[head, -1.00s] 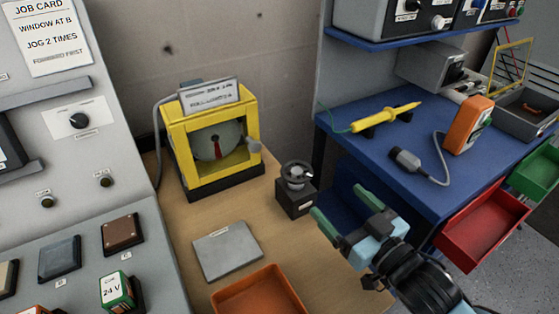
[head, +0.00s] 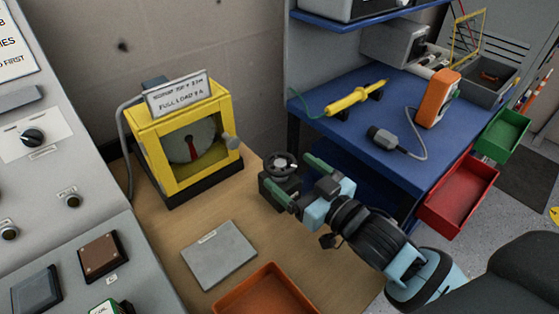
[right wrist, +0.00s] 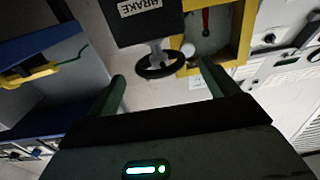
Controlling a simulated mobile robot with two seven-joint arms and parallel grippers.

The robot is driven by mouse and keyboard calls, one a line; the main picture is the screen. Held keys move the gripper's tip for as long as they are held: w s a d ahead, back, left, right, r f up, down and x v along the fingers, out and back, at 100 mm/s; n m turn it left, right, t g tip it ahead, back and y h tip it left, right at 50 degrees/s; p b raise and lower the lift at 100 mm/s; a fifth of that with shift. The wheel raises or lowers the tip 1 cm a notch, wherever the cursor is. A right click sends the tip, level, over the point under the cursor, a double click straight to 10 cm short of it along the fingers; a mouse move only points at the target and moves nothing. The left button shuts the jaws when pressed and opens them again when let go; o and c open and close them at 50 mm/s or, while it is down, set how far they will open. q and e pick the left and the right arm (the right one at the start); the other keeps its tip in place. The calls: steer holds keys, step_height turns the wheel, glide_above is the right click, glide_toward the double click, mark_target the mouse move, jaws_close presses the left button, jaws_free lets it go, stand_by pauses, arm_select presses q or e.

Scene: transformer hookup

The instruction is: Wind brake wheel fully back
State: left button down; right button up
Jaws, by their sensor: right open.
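The brake wheel (head: 281,164) is a dark handwheel on top of a small black box (head: 276,190) on the wooden bench. In the right wrist view the wheel (right wrist: 160,66) and the box labelled BRAKE (right wrist: 142,22) show ahead. My right gripper (head: 288,171) is open, with its green fingers close to the wheel, one towards each side. In the right wrist view the wheel appears between the two fingertips (right wrist: 160,77). Nothing is held, and I cannot tell whether a finger touches the wheel. My left gripper is not in view.
A yellow-framed meter (head: 187,150) stands behind and left of the brake box. A grey plate (head: 219,254) and an orange tray (head: 264,295) lie in front. The blue bench (head: 400,165) with a yellow probe (head: 357,98) is at the right.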

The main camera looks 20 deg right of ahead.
mark_target(269, 154)
steer(key=shift+x, duration=2.4)
steer(key=shift+c, duration=0.4)
steer(key=c, duration=0.9)
